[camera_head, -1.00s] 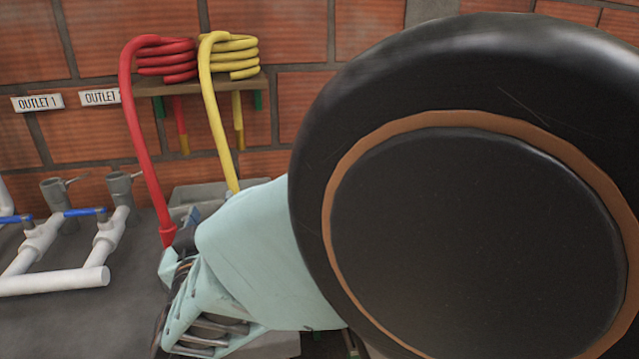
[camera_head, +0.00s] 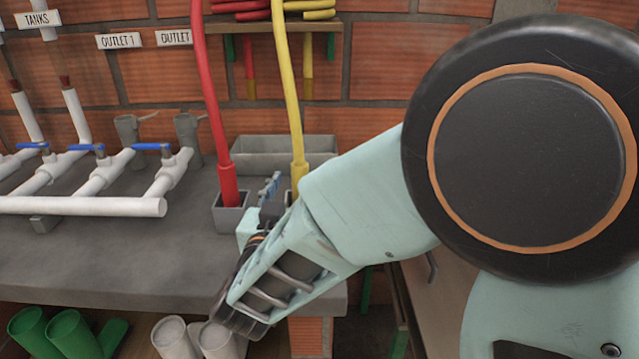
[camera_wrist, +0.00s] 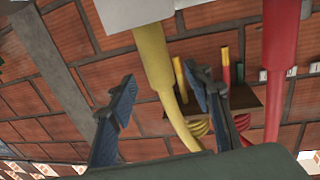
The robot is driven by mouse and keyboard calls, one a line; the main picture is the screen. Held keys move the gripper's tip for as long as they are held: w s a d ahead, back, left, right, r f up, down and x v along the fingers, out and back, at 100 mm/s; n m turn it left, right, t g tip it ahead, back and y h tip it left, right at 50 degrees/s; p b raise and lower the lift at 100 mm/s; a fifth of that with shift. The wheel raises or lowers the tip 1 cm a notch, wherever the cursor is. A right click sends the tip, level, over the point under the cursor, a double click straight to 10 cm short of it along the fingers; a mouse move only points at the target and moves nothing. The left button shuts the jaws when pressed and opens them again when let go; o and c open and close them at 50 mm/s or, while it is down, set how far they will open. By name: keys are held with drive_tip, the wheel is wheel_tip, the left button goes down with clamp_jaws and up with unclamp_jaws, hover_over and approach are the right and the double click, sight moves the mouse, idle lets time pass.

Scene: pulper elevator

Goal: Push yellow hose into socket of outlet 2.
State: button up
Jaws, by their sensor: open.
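The yellow hose (camera_head: 287,95) hangs from the shelf to the bench, its thicker lower end (camera_head: 299,174) in a grey holder partly hidden by my arm. My gripper (camera_head: 272,186) is just left of that end in the head view, with its fingers partly hidden. In the wrist view my gripper (camera_wrist: 160,76) is open, with one finger on each side of the yellow hose (camera_wrist: 152,52); I cannot tell whether they touch it. The grey socket of outlet 2 (camera_head: 188,135) stands left of the red hose, under a label (camera_head: 174,37) whose number is covered by that hose.
The red hose (camera_head: 208,100) stands in a grey box (camera_head: 230,217) between outlet 2 and my gripper. White pipes with blue valves (camera_head: 88,207) cover the bench's left. The outlet 1 socket (camera_head: 128,130) is farther left. A grey trough (camera_head: 270,158) lies behind.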

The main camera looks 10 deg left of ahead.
sight(298, 180)
drive_tip(key=w, duration=0.4)
drive_tip(key=shift+w+a+f+b, duration=0.1)
drive_tip(key=shift+w+f+b, duration=0.1)
drive_tip(key=shift+w+b, duration=0.2)
clamp_jaws()
